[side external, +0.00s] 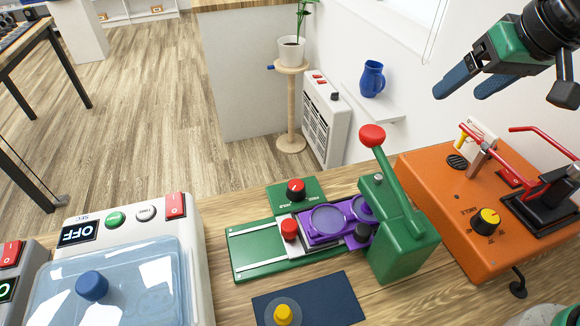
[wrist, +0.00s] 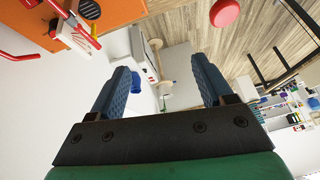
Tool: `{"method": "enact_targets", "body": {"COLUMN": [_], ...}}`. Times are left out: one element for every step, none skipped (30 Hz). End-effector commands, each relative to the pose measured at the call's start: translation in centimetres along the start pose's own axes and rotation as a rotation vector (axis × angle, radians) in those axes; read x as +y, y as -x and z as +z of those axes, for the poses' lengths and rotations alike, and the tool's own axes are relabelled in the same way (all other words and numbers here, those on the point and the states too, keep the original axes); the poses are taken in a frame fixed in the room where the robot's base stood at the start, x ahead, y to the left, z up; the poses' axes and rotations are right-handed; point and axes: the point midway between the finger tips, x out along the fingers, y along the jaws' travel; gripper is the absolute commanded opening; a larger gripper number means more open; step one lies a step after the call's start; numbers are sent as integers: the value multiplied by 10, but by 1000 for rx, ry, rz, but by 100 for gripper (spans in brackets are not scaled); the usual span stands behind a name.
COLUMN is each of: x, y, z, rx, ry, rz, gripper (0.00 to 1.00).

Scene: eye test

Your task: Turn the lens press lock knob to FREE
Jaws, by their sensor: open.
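The lens press (side external: 402,255) is a green machine on the wooden bench in the side view, with a purple lens carriage (side external: 312,240) on its rail and a lever raised to a red ball (side external: 372,136). A knob with a red top and black skirt (side external: 295,188), seemingly the lock knob, sits on a green plate behind the rail. Its labels are too small to read. My gripper (side external: 463,88) is open and empty, high at upper right, well apart from the knob. The wrist view shows both blue fingers spread (wrist: 160,78) and a red ball (wrist: 225,13); the knob is not visible there.
An orange machine (side external: 450,225) with a yellow-topped knob and red handles stands right of the press. A white machine with a clear lid (side external: 185,235) stands left. A dark blue mat (side external: 335,298) with a yellow knob lies in front. The raised lever stands between gripper and knob.

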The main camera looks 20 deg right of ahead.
Motion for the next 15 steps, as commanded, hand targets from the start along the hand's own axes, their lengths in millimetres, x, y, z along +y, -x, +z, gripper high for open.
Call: {"method": "enact_targets", "body": {"x": [-9,-15,-23,-30,-37,-48,-57,-66,-79,-89,-98,-109,-117,-125,-134], "y": [0,0,-1,-2,-3,-6,-8,-11,-15,-19,-22,-27,-30,-34,-38], "z": [-7,-11,-16,-21,-25,-30,-34,-38,-42,-44,-46,-47,-47,-48,-47], "rx": [-26,-42,-68,-88,-110,-141,-167,-191,-225,-248,-271,-298,-315,-332,-353], "ry": [-20,-37,-62,-82,-104,-132,-156,-180,-212,-235,-257,-285,-304,-322,-344], "rz": [-7,-10,-12,-13,-12,-10,-6,-1,8,17,27,41,52,63,79], "gripper": [73,73,73,73,73,73,73,73,73,73,73,73,73,73,73]}}
